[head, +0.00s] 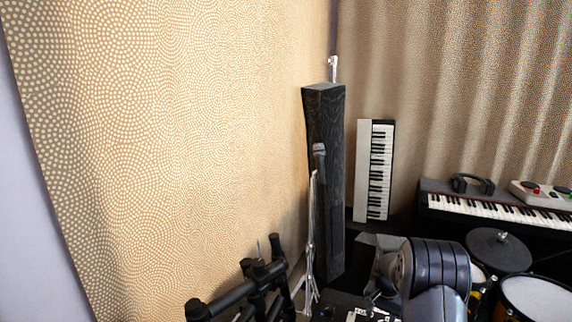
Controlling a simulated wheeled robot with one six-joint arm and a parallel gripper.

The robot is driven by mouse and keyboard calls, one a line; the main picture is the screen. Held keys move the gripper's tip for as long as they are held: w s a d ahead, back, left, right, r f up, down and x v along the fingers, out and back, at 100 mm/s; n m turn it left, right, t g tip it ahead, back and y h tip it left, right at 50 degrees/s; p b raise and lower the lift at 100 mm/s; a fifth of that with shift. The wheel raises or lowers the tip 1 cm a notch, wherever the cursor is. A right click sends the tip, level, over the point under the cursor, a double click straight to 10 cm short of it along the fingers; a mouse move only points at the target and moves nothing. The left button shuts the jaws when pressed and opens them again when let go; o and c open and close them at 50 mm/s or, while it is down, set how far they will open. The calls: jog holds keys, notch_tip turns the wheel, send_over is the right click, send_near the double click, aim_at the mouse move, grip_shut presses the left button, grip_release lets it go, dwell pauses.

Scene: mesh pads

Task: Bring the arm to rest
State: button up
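Part of my arm (436,272), a dark grey joint with a ribbed cover and a lighter link below it, shows at the bottom of the head view, right of the middle. My gripper's fingers cannot be made out in this view. No object can be seen held by the arm.
A tall dark column (328,190) and a microphone (319,150) on a thin stand are left of my arm. A black rack (250,285) is at bottom left. An upright keyboard (374,172), a piano keyboard (500,207), a cymbal (499,247) and drums (537,297) are right.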

jog(key=shift+f+n, duration=0.15)
jog(key=shift+n, duration=0.65)
jog(key=n, duration=0.4)
jog(key=shift+n+b, duration=0.3)
jog(key=n, duration=0.3)
jog(key=shift+a+n+b, duration=0.1)
jog(key=shift+n+b, duration=0.25)
jog(key=shift+n, duration=0.05)
jog(key=n+b, duration=0.1)
jog(key=n, duration=0.4)
jog(key=shift+b, duration=0.35)
jog(key=n+b, duration=0.2)
jog(key=n, duration=0.3)
jog(key=shift+a, duration=0.1)
jog(key=shift+r, duration=0.85)
jog(key=shift+s+a, duration=0.1)
